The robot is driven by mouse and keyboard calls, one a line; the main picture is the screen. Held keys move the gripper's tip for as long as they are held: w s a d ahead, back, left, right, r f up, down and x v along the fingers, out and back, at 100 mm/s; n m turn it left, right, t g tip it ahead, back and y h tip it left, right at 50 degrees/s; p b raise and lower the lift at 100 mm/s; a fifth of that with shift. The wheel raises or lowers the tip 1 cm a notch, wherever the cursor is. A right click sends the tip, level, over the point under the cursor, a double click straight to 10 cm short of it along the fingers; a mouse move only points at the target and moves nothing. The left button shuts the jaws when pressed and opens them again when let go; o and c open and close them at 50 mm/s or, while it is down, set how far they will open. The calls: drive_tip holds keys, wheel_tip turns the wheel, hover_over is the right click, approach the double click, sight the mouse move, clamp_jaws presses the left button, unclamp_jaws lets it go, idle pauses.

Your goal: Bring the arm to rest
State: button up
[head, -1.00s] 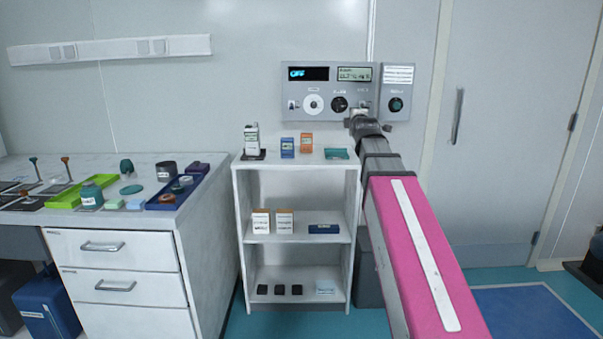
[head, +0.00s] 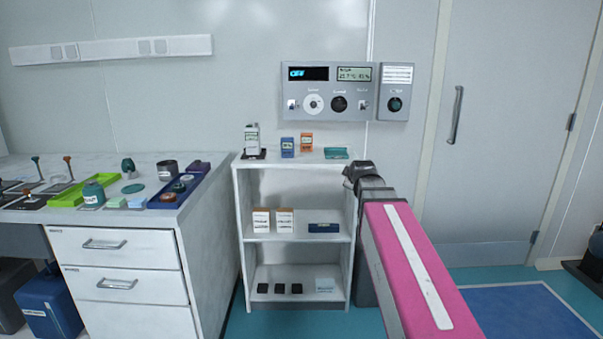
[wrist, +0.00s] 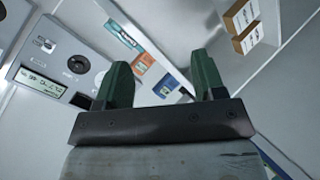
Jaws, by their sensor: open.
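My arm, with a pink link, reaches forward on the right of the head view. Its dark wrist end stands beside the right edge of the white shelf unit (head: 241,205), below the wall control panel (head: 330,90). My gripper shows in the wrist view (wrist: 160,80), with two green fingers spread apart and nothing between them. In the head view the fingers are hidden behind the wrist. The panel's left display reads OFF, and the panel also shows in the wrist view (wrist: 62,62).
Small blue (head: 287,147) and orange (head: 306,142) boxes, a bottle (head: 252,138) and a teal tray (head: 336,153) stand on the shelf top. A cluttered white drawer bench (head: 120,247) is at left. A door (head: 500,130) and open floor with a blue mat (head: 525,311) are at right.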

drive_tip(key=s+f+m+g, duration=0.6)
drive_tip(key=s+f, duration=0.6)
drive_tip(key=f, duration=0.4)
drive_tip(key=s+f+m+g, duration=0.6)
drive_tip(key=s+f, duration=0.6)
drive_tip(key=f, duration=0.5)
drive_tip(key=shift+s+f, duration=0.25)
drive_tip(key=shift+w, duration=0.1)
